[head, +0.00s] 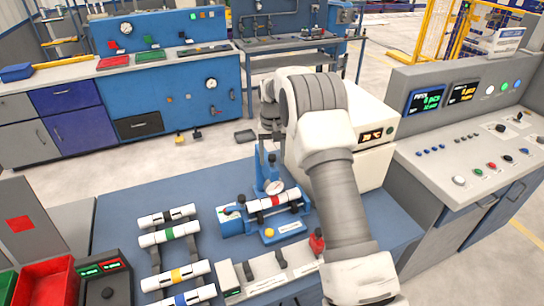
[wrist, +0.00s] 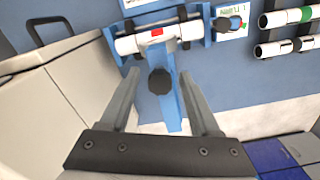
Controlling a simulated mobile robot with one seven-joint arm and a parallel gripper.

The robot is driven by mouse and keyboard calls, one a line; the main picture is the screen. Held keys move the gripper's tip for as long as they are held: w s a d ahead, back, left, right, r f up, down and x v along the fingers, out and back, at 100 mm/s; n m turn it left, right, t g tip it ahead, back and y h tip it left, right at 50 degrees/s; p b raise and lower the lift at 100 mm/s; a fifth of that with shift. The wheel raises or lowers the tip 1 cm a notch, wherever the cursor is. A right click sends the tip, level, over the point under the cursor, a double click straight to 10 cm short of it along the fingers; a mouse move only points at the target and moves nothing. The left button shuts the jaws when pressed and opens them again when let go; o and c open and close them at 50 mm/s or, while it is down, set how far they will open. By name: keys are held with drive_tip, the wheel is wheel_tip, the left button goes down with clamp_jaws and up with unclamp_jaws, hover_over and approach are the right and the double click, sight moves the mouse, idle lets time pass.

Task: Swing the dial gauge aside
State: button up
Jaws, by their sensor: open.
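The dial gauge (head: 275,187) has a small white face and sits on a blue stand (head: 264,168) behind the white pipe with a red band (head: 290,196). The pipe lies in a blue fixture (head: 232,223) on the bench. In the wrist view the blue gauge arm (wrist: 171,112) with a round black part (wrist: 160,81) lies between my fingers, beside the red-banded pipe (wrist: 130,44). My gripper (wrist: 159,76) is open, one finger on each side of the arm. In the head view my gripper is mostly hidden by my arm; I cannot tell whether it touches the gauge.
A rack with several colour-banded white pipes (head: 168,236) stands left of the fixture. A grey block with black parts (head: 268,268) is in front. A cream box with a small display (head: 370,160) stands close on the right. The blue bench top (head: 125,205) is free at the back left.

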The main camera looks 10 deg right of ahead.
clamp_jaws()
idle(0.3)
idle(1.2)
